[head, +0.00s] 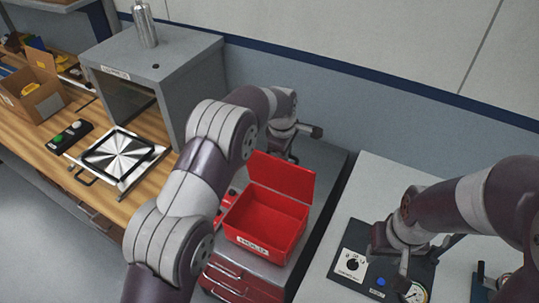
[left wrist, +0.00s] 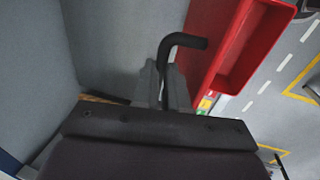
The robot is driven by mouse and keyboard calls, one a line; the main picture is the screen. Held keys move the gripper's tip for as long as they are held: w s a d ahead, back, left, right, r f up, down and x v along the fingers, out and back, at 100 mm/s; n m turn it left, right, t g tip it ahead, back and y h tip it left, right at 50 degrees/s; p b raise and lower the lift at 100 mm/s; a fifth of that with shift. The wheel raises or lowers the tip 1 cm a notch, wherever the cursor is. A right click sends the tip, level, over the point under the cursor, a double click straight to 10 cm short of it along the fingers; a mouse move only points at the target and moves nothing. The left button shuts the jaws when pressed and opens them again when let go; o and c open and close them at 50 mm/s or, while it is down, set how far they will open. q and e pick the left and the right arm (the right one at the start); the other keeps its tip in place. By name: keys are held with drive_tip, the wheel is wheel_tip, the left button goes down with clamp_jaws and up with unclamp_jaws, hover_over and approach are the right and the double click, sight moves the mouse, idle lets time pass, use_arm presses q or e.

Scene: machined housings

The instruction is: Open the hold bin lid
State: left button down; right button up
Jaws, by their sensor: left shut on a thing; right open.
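The red hold bin (head: 265,222), with a HOLD label on its front, stands on a grey-topped red drawer cabinet. Its red lid (head: 282,178) stands up at the back, and the empty inside shows. My left gripper (head: 290,155) is behind the lid, partly hidden by it and by my arm. In the left wrist view, the left gripper (left wrist: 162,85) is shut on a black bent rod (left wrist: 177,45), beside red bin parts (left wrist: 250,45). Whether the rod touches the lid I cannot tell. My right gripper (head: 403,268) is open above a dark control panel (head: 345,262).
The panel carries a dial, a blue button and a gauge (head: 415,292). A grey box-shaped machine (head: 190,85) stands on the wooden bench at the left, with a black-framed patterned plate (head: 118,152) and a button box (head: 70,136) before it. A wall runs behind the cabinet.

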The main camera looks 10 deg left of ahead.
use_arm(q)
drive_tip(key=shift+w+d+f, duration=0.2)
drive_tip(key=shift+w+f, duration=0.05)
drive_tip(key=shift+w, duration=0.25)
drive_tip(key=shift+w+d+f, duration=0.2)
drive_tip(key=shift+w+f, duration=0.05)
drive_tip(key=shift+w, duration=0.3)
drive_tip(key=shift+w+d+f, duration=0.2)
drive_tip(key=shift+w+f, duration=0.05)
drive_tip(key=shift+w, duration=0.25)
drive_tip(key=c, duration=1.2)
unclamp_jaws()
drive_tip(key=shift+w, duration=0.1)
drive_tip(key=shift+o, duration=0.2)
drive_tip(key=shift+w+r, duration=0.1)
drive_tip(key=shift+r, duration=0.05)
drive_tip(key=d+p+v, duration=0.1)
drive_tip(key=p+v, duration=0.5)
drive_tip(key=v, duration=0.6)
drive_tip(key=shift+a+r+p, duration=0.3)
drive_tip(key=shift+a, duration=0.25)
